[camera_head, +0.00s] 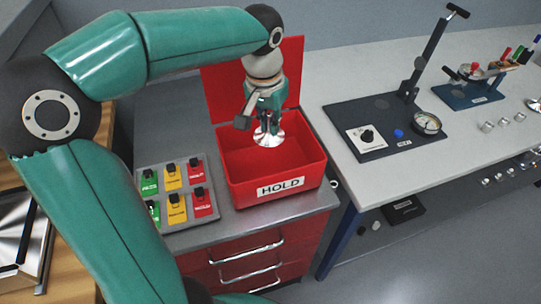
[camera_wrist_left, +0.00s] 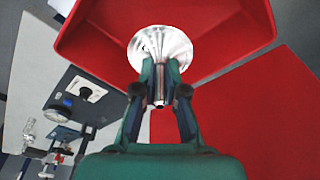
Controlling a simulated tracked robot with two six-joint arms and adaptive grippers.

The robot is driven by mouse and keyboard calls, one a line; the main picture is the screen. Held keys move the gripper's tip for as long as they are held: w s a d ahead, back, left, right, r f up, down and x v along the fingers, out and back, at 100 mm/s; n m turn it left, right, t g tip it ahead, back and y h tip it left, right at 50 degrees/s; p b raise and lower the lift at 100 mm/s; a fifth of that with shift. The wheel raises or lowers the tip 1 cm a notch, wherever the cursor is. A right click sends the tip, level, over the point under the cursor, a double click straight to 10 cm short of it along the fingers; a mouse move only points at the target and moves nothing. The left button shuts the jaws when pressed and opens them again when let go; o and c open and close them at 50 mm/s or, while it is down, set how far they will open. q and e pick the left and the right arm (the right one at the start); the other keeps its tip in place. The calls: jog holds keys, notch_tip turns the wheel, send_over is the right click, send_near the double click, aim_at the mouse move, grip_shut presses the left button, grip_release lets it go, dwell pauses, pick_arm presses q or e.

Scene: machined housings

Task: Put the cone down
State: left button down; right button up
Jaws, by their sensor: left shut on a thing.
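My left gripper (camera_head: 268,118) points down over the open red bin labelled HOLD (camera_head: 290,170), within its opening. It is shut on the shiny metal cone (camera_head: 268,139), whose wide flared end faces down. In the left wrist view the fingers (camera_wrist_left: 160,85) pinch the cone's narrow stem, and the round flared cone (camera_wrist_left: 152,42) shows beyond them against the red bin (camera_wrist_left: 235,30). I cannot tell whether the cone touches the bin floor. My right gripper is not in view.
The bin's red lid (camera_head: 292,75) stands open behind it. A panel of labelled switches (camera_head: 180,192) lies left of the bin on the grey cabinet top (camera_head: 262,218). A black press stand with a gauge (camera_head: 385,125) is on the bench at right.

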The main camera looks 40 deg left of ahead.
pick_arm(q)
notch_tip(320, 180, down, 11)
jog(key=shift+r+b, duration=0.15)
jog(key=shift+b, duration=0.2)
jog(key=c, duration=1.2)
grip_release()
jog(key=r, duration=0.3)
jog(key=s+r, duration=0.1)
jog(key=r, duration=0.3)
jog(key=r+p, duration=0.1)
jog(key=r, duration=0.3)
jog(key=shift+s+d+r, duration=0.25)
jog(key=shift+s+d, duration=0.05)
jog(key=shift+r, duration=0.2)
jog(key=shift+s, duration=0.15)
